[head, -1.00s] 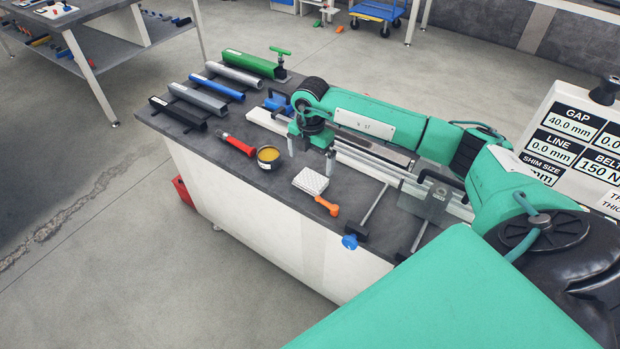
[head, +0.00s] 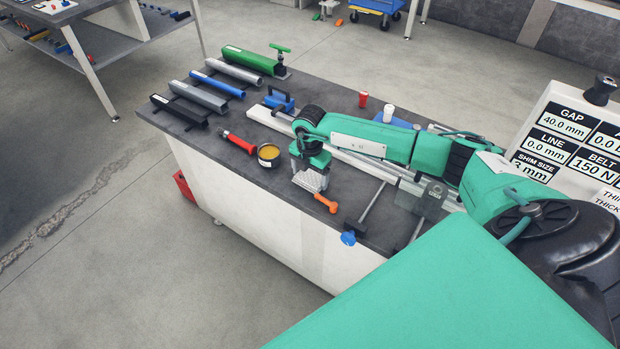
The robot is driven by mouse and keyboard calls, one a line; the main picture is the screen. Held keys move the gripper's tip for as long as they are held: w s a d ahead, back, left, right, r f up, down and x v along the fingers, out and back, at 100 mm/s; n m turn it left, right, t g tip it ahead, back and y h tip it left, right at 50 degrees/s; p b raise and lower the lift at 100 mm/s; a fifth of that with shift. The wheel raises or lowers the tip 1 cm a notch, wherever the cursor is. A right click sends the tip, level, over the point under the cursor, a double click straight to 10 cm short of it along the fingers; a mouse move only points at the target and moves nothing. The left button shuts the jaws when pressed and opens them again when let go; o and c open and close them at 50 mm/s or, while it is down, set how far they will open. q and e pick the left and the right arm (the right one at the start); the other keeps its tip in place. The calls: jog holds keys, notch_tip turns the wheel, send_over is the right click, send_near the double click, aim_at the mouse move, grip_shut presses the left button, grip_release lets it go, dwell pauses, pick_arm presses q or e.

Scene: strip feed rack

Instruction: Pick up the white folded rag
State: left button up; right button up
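The white folded rag (head: 309,183) lies on the dark bench top near its front edge, left of an orange-handled tool (head: 326,203). My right gripper (head: 310,170) points down over the rag's far part. Its fingers look spread, one toward each side of the rag, and appear open. The gripper hides the rag's far edge, and contact cannot be made out. My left gripper is not in view.
A tin of yellow stuff (head: 268,153) and a red-handled tool (head: 238,143) sit just left of the rag. A hammer-like tool (head: 358,222) with a blue part lies to the right. Coloured channels (head: 217,86) line the bench's far left.

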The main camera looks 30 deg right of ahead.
aim_at(310, 176)
jog(key=c, duration=0.3)
jog(key=shift+r, duration=0.15)
notch_tip(310, 176, up, 20)
jog(key=b, duration=0.4)
